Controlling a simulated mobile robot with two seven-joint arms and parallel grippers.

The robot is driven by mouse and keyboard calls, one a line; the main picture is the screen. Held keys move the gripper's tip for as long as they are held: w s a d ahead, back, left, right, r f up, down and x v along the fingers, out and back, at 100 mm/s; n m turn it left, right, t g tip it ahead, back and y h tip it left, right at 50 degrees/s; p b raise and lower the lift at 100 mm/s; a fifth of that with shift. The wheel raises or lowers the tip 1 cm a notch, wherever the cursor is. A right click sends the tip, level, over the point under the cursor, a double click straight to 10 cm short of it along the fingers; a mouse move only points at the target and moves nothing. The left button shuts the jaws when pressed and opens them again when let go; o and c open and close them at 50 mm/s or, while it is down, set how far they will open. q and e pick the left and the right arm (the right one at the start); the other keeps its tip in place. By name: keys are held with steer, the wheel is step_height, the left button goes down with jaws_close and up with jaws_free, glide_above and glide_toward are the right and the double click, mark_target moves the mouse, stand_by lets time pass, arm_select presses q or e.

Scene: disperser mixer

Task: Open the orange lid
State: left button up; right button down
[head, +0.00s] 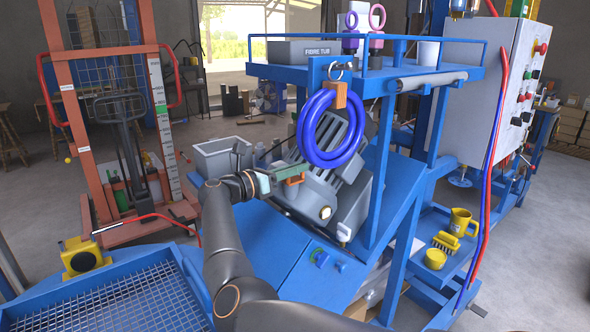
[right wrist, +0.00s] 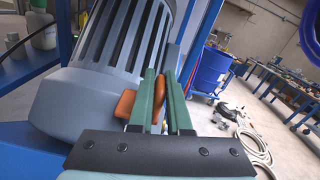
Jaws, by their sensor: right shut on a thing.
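The orange lid (head: 294,180) is a small orange piece at the side of the grey ribbed motor housing (head: 325,195). In the right wrist view, part of the orange lid (right wrist: 125,103) shows left of the fingers, against the grey housing (right wrist: 95,95). My right gripper (head: 285,174) has green fingers and reaches the orange piece from the left. In the right wrist view its fingers (right wrist: 163,95) are shut on the orange lid, with orange showing between them. The fingers hide part of the lid. My left gripper is not in view.
A blue frame (head: 375,190) surrounds the housing, and a blue hose coil (head: 310,128) hangs just above it. A grey bin (head: 220,155) stands behind. A blue mesh tray (head: 110,305) is at front left. A control cabinet (head: 500,75) and yellow mug (head: 462,222) are at right.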

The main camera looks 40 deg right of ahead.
steer(key=shift+w+r+n+b, duration=0.15)
steer(key=shift+w+n+b, duration=0.1)
steer(key=shift+n+b, duration=0.4)
steer(key=shift+w+r+n+b, duration=0.1)
steer(key=shift+w+n+b, duration=0.1)
steer(key=shift+n+b, duration=0.4)
steer(key=n+b, duration=0.1)
steer(key=n, duration=0.1)
steer(key=w+r+n, duration=0.1)
steer(key=shift+w+d+n+b, duration=0.15)
steer(key=shift+w+n+b, duration=0.15)
steer(key=shift+n+b, duration=0.1)
steer(key=shift+w+r+n, duration=0.1)
steer(key=shift+w+n, duration=0.1)
steer(key=shift+n, duration=0.15)
